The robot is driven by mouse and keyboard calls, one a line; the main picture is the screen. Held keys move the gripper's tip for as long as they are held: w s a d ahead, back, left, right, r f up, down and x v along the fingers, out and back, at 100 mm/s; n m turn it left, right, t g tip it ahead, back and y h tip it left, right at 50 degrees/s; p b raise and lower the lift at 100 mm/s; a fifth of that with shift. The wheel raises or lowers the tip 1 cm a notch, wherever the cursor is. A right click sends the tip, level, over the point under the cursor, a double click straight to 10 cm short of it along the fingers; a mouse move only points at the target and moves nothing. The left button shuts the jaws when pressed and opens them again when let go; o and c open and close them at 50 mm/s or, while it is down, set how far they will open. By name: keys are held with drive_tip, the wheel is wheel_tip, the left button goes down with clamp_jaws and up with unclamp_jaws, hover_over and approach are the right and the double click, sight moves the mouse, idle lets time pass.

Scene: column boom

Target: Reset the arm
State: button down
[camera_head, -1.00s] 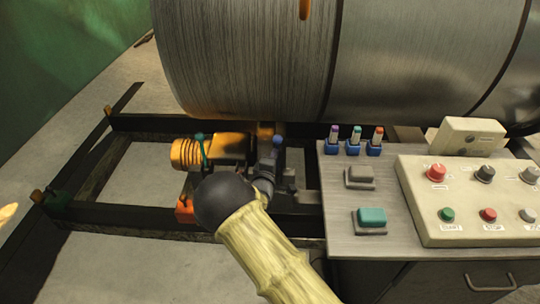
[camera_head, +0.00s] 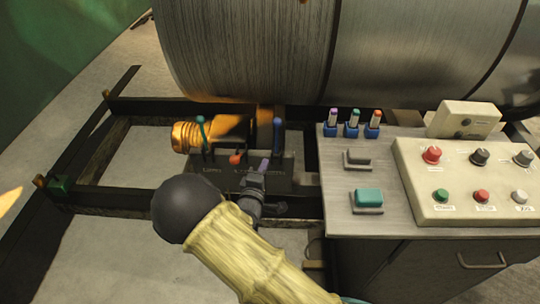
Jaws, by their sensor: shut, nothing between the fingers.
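My gripper (camera_head: 254,180) is dark grey and shut, with nothing seen between its fingers. It is low in front of a dark lever panel (camera_head: 222,180), at the near side of a purple-topped lever (camera_head: 263,166). I cannot tell whether it touches that lever. My arm reaches in from the bottom, with a pale yellow link and a large black ball joint. The ball hides part of the panel's left side. A teal-knobbed lever (camera_head: 201,128) and a blue-topped lever (camera_head: 277,132) stand upright. A red-orange knob (camera_head: 237,159) lies between them.
A large metal drum (camera_head: 300,50) lies behind the levers above a dark frame (camera_head: 130,199). A ribbed orange motor (camera_head: 186,137) is at left. On the right, a grey desk (camera_head: 335,200) carries a button box (camera_head: 465,180) and several small switches. Bare floor shows at left.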

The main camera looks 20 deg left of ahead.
drive_tip(key=shift+s+d, duration=0.1)
drive_tip(key=shift+s, duration=0.45)
drive_tip(key=shift+r, duration=0.1)
